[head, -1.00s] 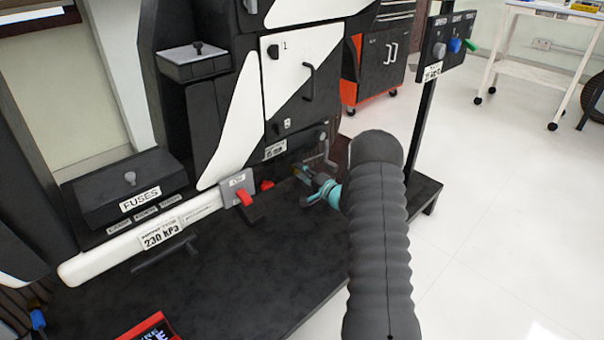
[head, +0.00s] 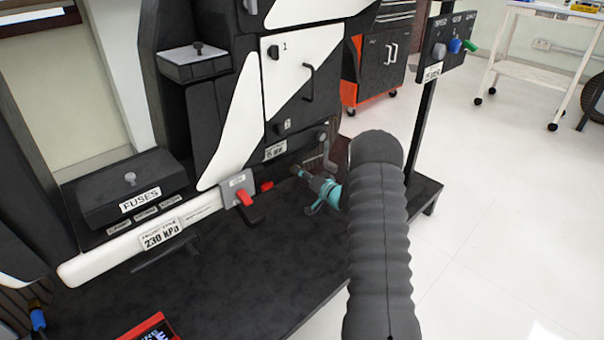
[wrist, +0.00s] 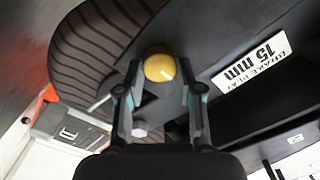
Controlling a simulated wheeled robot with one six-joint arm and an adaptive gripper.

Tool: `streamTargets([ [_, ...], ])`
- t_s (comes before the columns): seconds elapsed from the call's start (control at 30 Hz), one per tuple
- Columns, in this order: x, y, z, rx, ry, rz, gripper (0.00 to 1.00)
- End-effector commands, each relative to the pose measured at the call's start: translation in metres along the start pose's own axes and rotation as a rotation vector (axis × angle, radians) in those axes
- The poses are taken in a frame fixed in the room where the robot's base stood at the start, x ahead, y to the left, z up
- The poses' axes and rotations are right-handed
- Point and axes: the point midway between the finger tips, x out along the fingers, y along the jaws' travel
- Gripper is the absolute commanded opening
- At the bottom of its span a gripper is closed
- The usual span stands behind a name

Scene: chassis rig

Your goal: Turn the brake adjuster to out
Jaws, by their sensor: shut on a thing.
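The brake adjuster is a round yellow knob (wrist: 158,67) with a white pointer mark, between my fingertips in the wrist view. The mark points down and right in that view. My gripper (wrist: 158,84) is shut on the knob, one finger on each side. In the head view my gripper (head: 303,177) reaches the low right part of the rig, and its fingers hide the knob. A white plate (wrist: 253,61) beside the knob shows "15 mm", upside down in the wrist view. No out marking is readable.
A red-handled lever (head: 245,197) sits left of my gripper. A bent metal lever (head: 323,152) is close above it. A control post with a switch box (head: 450,42) stands to the right. A dark tyre (wrist: 90,50) lies behind the knob in the wrist view.

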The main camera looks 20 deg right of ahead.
Motion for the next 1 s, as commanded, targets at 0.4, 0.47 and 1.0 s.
streamTargets([
  [0.4,0.0008,-0.0002,-0.0007,-0.016,0.001,0.000,0.01],
  [0.47,0.0008,-0.0002,-0.0006,-0.016,0.001,0.000,0.01],
  [1.0,-0.0065,0.0006,-0.0008,-0.013,0.001,0.002,0.61],
])
